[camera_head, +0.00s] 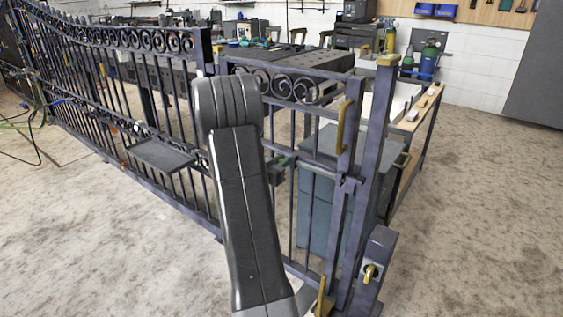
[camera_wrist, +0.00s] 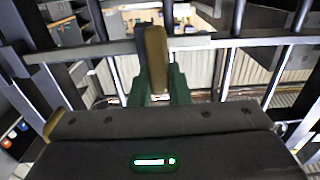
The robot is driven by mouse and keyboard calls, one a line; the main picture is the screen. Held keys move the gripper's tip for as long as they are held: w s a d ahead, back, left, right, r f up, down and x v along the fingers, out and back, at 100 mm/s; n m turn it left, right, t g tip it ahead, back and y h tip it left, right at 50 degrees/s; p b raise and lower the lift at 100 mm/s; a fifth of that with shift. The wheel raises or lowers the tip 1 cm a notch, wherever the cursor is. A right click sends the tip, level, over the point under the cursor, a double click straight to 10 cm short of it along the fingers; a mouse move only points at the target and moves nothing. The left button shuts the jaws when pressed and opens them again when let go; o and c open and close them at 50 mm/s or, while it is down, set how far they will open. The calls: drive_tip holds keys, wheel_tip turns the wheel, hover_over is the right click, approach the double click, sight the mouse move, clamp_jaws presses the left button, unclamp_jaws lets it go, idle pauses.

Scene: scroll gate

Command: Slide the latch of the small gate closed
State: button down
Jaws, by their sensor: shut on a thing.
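In the wrist view, the green fingers of my gripper (camera_wrist: 158,92) are shut on an upright brass-coloured handle (camera_wrist: 156,55), in front of a grey horizontal bar (camera_wrist: 210,43). In the head view my arm covers part of the gate, and only a bit of my gripper (camera_head: 282,165) shows beside it. A curved brass handle (camera_head: 341,125) is on the gate's right upright. I cannot tell which brass part is the latch, or its position.
A taller scroll fence (camera_head: 120,60) runs off to the left, with a flat plate (camera_head: 160,155) on it. A dark box with a brass fitting (camera_head: 376,262) sits low by the post. A blue-grey cabinet (camera_head: 318,205) stands behind the gate. Floor at right is clear.

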drive_tip(key=s+d, duration=0.1)
drive_tip(key=d, duration=0.1)
drive_tip(key=s+d, duration=0.2)
drive_tip(key=shift+s+d+f, duration=0.1)
drive_tip(key=shift+s+d, duration=0.15)
drive_tip(key=shift+d, duration=0.05)
drive_tip(key=c, duration=1.4)
unclamp_jaws()
drive_tip(key=shift+d, duration=0.15)
drive_tip(key=shift+o, duration=0.2)
drive_tip(key=p+v, duration=0.2)
drive_tip(key=v, duration=1.2)
drive_tip(key=shift+w, duration=0.1)
